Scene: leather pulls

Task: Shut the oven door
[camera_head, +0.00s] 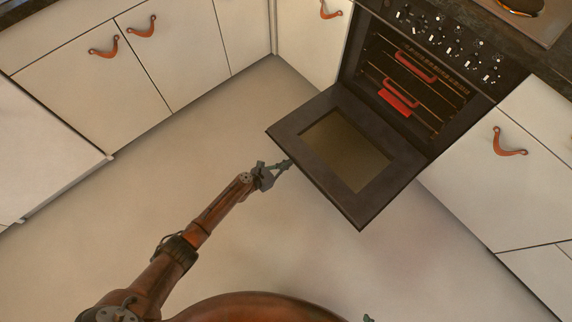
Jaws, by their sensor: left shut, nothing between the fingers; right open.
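The oven (405,75) stands at the upper right with its dark inside showing. Its door (320,172), a dark frame with a glass pane (347,150), hangs open, folded down and out into the room. My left gripper (287,164) is shut and empty, with its tips at the door's outer left edge; I cannot tell whether they touch it. Only a small tip of what looks like my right gripper (368,318) shows at the bottom edge, apart from the door.
Red-handled racks or trays (398,97) sit inside the oven. Control knobs (450,45) line its top front. White cabinets with leather pulls (508,143) flank it. The floor (330,255) before the door is clear.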

